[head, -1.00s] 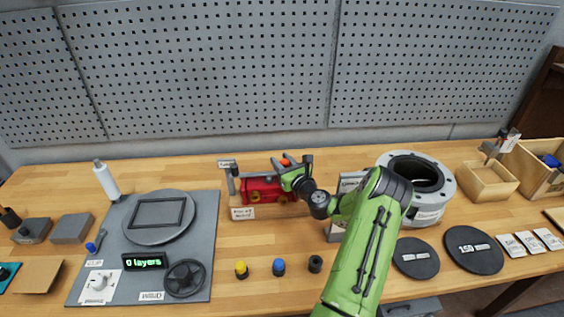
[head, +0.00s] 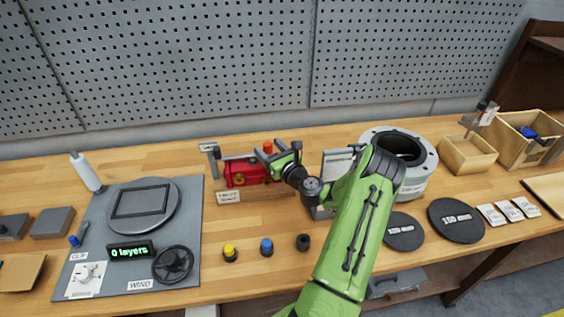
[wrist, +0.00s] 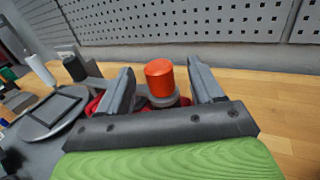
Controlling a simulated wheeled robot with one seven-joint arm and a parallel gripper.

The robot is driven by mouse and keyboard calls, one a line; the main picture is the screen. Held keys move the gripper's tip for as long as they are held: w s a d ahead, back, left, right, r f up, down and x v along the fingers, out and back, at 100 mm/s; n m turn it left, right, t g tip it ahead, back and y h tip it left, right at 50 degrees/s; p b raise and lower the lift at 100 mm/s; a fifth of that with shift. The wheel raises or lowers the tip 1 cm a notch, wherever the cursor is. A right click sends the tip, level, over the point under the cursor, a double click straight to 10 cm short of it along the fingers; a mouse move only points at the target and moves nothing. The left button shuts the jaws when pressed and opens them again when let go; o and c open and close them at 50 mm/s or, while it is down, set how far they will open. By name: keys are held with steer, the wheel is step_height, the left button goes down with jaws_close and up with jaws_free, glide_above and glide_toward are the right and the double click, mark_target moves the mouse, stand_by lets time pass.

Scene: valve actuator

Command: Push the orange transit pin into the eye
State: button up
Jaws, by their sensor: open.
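The orange transit pin (wrist: 161,78) stands upright in the wrist view, between the two fingers of my gripper and beyond them. A grey ring shows under its head; its lower part and how deep it sits are hidden. In the head view the pin (head: 267,147) is a small orange spot above the red actuator (head: 243,172). My gripper (head: 274,155) is open at the right end of the actuator, and its fingers (wrist: 160,85) show apart in the wrist view. I cannot tell whether a finger touches the pin. The eye itself is not clearly seen.
A grey post (head: 213,160) stands left of the actuator. A large grey flanged ring (head: 402,160) is to the right. Yellow, blue and black caps (head: 266,247) stand in front. A winding station (head: 140,235) lies at left, and a pegboard (head: 190,70) stands behind.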

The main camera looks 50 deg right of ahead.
steer(key=b+v, duration=0.1)
steer(key=v, duration=1.2)
steer(key=shift+b, duration=0.4)
steer(key=shift+w, duration=0.1)
